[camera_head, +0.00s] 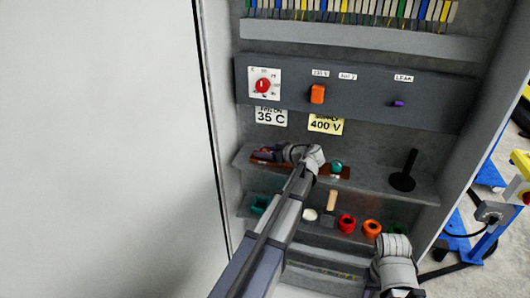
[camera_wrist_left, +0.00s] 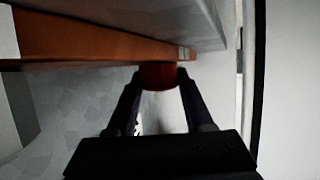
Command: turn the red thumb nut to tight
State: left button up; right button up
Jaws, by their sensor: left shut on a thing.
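The red thumb nut (camera_wrist_left: 160,75) sits between the two fingers of my left gripper (camera_wrist_left: 160,88) in the left wrist view. The fingers close on its sides. It is by the end of an orange-brown bar (camera_wrist_left: 90,40). In the head view my left gripper (camera_head: 268,153) is at the left part of the cabinet's middle shelf, and the nut is mostly hidden there by the gripper. A brown strip (camera_head: 342,174) with a teal knob (camera_head: 336,167) shows on the same shelf. The dark end of my right arm (camera_head: 400,292) is cut off at the lower edge.
A grey panel above has a red dial (camera_head: 263,86), an orange switch (camera_head: 317,94) and a purple one (camera_head: 398,104). A black upright handle (camera_head: 404,172) stands right on the shelf. Below are red (camera_head: 347,224) and orange (camera_head: 372,228) round parts. A white door (camera_head: 100,150) closes the left side.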

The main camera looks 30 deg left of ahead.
pick_arm(q)
grip_shut()
jog(key=shift+s, duration=0.15)
